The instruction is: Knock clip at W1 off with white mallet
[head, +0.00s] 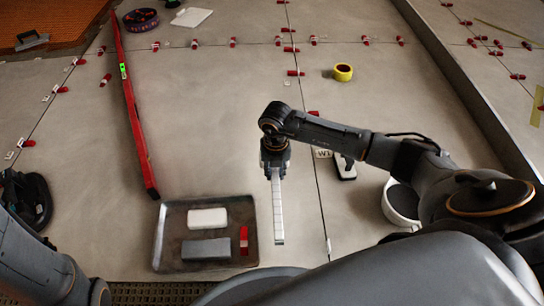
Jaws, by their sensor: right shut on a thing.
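My right gripper (275,163) points down over the tiles, left of the W1 label (323,153). It is shut on a long, pale, segmented strip-like tool (278,210), which hangs toward the tray's right side. I cannot tell whether this is the white mallet; no clear mallet head shows. The W1 label lies by the joint running down the middle. No clip can be made out at W1, where my arm covers part of the joint. A red clip (313,113) shows farther up, partly behind my arm.
A grey tray (162,239) holds a white block, a grey block and a red piece. A long red level (131,110) lies to the left. A black-and-white object (345,168), a white bucket (403,203) and yellow tape (342,72) are to the right. Several red clips line the joints.

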